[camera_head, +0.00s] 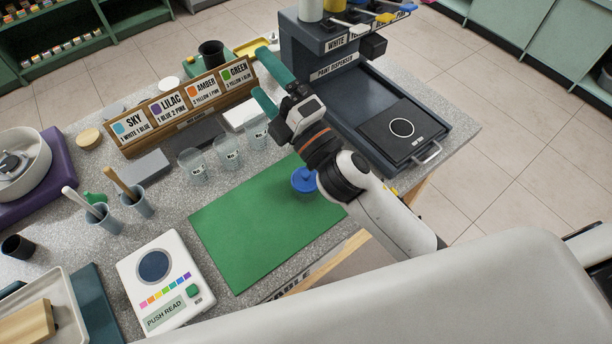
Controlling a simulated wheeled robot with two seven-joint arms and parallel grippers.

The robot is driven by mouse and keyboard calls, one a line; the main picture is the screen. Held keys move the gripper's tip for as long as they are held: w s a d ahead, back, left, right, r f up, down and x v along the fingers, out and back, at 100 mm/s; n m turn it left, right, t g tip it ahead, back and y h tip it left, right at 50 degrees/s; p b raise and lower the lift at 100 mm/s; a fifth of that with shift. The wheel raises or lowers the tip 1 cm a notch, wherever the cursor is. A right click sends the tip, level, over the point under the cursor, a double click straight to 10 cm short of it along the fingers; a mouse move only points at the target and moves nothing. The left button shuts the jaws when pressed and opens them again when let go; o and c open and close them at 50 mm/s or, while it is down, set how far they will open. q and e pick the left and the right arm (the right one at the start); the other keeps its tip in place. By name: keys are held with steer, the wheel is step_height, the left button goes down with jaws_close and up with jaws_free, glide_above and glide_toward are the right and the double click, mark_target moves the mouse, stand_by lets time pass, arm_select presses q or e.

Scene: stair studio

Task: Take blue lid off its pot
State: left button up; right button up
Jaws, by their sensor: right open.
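The blue lid (304,178) sits on its pot (305,195) on the green mat (250,232), near the mat's right edge. The pot is mostly hidden under the lid, and my right arm covers part of the lid's right side. My right gripper (262,76) has green fingers spread apart and empty. It is beyond the pot, above the back of the table by the colour-card rack, and is not touching the lid. My left gripper is not in view.
The paint dispenser (325,75) stands at the back right with a dark pad (380,150). Clear cups (228,150) stand behind the mat. A card rack (182,105) is behind them. A white reader (160,280) is front left. The mat's left part is clear.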

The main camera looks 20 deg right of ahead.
steer(key=s+a+r+n+g+y, duration=0.3)
steer(key=a+n+g+y, duration=0.25)
steer(key=n, duration=0.45)
steer(key=s+a+r+n+g+y, duration=0.2)
steer(key=a+n+g+y, duration=0.4)
steer(key=n, duration=0.4)
steer(key=s+a+f+n+g, duration=0.2)
steer(key=s+n+g, duration=0.1)
steer(key=n+g, duration=0.4)
steer(key=n+g+h+p, duration=0.2)
steer(key=n+h+p, duration=0.1)
steer(key=n+h, duration=1.6)
glide_above(306, 173)
steer(key=shift+m+t+h, duration=0.25)
steer(key=shift+m+h, duration=0.25)
steer(key=shift+h, duration=0.05)
step_height(306, 173, down, 22)
steer(key=shift+f, duration=0.25)
step_height(306, 173, down, 5)
steer(key=shift+s+a+r+p, duration=0.1)
steer(key=shift+p, duration=1.15)
steer(key=shift+f, duration=0.5)
steer(key=c, duration=1.1)
